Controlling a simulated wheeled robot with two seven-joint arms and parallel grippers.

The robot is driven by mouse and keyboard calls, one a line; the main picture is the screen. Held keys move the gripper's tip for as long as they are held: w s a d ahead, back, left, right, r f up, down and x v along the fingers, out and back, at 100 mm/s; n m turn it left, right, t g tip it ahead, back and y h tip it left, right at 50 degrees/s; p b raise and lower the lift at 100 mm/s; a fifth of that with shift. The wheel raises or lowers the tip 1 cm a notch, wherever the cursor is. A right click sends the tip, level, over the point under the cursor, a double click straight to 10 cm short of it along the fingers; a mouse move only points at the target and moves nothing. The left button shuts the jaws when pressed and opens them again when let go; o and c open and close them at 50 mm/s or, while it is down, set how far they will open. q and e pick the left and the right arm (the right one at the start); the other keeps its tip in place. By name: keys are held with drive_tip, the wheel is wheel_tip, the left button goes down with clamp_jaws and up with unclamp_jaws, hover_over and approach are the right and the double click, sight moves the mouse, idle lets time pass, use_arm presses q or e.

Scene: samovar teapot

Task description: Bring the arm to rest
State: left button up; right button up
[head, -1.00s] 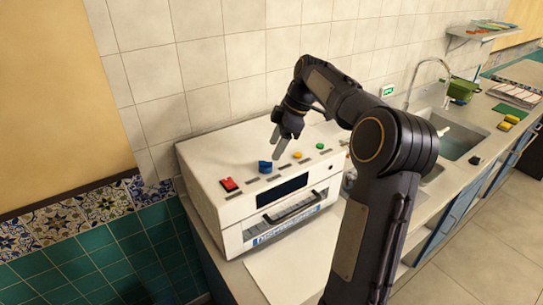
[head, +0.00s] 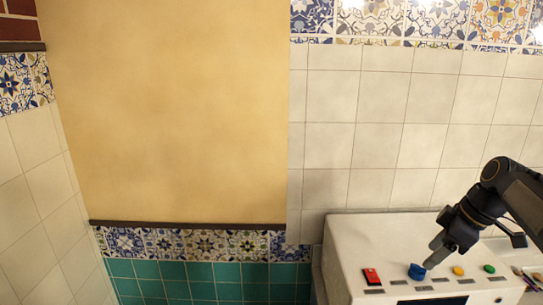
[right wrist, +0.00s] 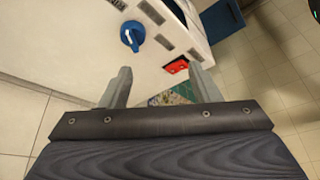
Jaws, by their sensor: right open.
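My right gripper (head: 434,254) is at the lower right of the head view, over the top of a white appliance (head: 350,240), close to its blue knob (head: 417,271). In the right wrist view the two fingers (right wrist: 160,90) stand apart with nothing between them. The blue knob (right wrist: 131,36) shows beyond the fingers at the upper left there, apart from them. The red switch (right wrist: 176,66) shows beyond the gap between the fingers. My left gripper is in neither view.
The appliance top also carries a red switch (head: 372,277), a yellow button (head: 458,270) and a green button (head: 489,268). A tiled wall (head: 380,130) rises right behind it. A bare yellow wall panel (head: 170,120) fills the left.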

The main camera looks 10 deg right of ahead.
drive_tip(key=s+a+m+t, duration=0.1)
drive_tip(key=s+a+m, duration=0.4)
drive_tip(key=s+a, duration=0.55)
drive_tip(key=s+a+f+m+t, duration=0.1)
drive_tip(key=s+a+f+m, duration=0.5)
drive_tip(key=s+a+f, duration=0.4)
drive_tip(key=shift+s+f+t, duration=0.15)
drive_tip(key=shift+s+t, duration=0.15)
drive_tip(key=shift+s, duration=0.4)
